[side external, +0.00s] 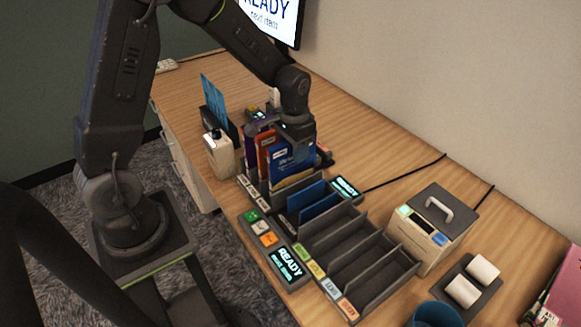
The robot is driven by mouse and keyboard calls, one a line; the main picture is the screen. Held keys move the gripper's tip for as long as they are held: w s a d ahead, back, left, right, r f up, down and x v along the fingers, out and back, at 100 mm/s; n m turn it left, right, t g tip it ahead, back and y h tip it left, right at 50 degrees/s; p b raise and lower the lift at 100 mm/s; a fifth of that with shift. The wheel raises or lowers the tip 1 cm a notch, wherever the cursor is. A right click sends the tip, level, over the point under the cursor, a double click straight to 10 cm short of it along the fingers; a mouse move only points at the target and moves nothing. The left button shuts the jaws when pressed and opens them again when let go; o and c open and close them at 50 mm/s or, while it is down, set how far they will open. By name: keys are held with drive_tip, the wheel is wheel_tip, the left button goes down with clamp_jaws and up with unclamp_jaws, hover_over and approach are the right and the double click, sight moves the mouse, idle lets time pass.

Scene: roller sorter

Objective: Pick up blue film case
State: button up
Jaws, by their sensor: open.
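A blue film case (289,161) with printed text stands upright at the front of a dark rack, its broad face toward the camera. My gripper (296,138) is open, pointing down at the top edge of this case. Its fingertips are small and dark here, so I cannot tell whether they straddle the case. An orange-red case (266,150) and a purple case (251,143) stand behind it to the left.
A dark sorter tray (378,282) has several slots; two blue pieces (306,193) sit in its upper slots, the others look empty. A grey-lidded box (438,214), a white bottle (219,157) and a roller stand (487,291) are nearby.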

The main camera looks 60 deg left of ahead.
idle(0.3)
clamp_jaws()
idle(0.4)
